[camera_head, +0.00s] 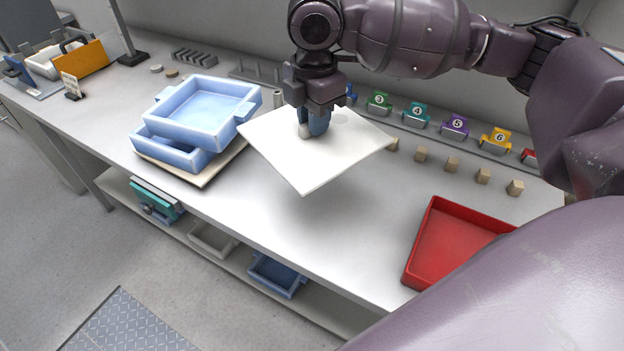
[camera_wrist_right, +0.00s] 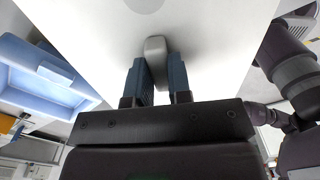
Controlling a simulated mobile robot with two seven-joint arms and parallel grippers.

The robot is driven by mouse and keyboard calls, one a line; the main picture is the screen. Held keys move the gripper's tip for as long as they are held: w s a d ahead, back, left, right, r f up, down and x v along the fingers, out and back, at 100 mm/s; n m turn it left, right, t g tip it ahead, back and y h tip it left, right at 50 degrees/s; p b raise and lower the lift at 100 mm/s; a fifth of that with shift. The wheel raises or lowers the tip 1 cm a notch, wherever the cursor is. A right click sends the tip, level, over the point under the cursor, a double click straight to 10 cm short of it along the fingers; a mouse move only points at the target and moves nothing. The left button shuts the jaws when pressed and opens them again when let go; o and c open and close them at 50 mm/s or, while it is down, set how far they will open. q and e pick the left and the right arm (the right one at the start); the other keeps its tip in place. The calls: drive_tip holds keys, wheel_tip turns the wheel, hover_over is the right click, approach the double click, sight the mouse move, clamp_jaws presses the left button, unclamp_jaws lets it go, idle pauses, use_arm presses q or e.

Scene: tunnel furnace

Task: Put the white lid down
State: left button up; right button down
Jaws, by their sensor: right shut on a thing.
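The white lid (camera_head: 300,165) is a flat square plate. It is in the air above the table, slightly tilted, with a shadow under it. My right gripper (camera_head: 314,128) is shut on the lid's handle at its middle. In the right wrist view the grey handle (camera_wrist_right: 155,50) is between the blue fingers of my right gripper (camera_wrist_right: 160,80), with the lid (camera_wrist_right: 215,35) filling the upper part. My left gripper is not in view.
Two stacked light-blue trays (camera_head: 205,110) stand on a pale board (camera_head: 205,177) left of the lid. A red tray (camera_head: 450,250) is at the front right. Small wooden blocks (camera_head: 452,164) and numbered coloured holders (camera_head: 455,125) line the back. The table (camera_head: 260,220) is clear between the trays.

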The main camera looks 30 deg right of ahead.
wheel_tip(320, 180, down, 15)
drive_tip(key=b, duration=0.3)
drive_tip(key=shift+f, duration=0.1)
drive_tip(key=shift+w+f, duration=0.1)
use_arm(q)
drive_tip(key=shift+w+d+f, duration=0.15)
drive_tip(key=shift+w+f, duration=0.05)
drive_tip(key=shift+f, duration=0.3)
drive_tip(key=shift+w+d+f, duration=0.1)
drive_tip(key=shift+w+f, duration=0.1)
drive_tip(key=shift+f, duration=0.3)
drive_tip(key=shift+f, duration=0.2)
use_arm(e)
drive_tip(key=c, duration=1.1)
unclamp_jaws()
drive_tip(key=shift+o, duration=0.2)
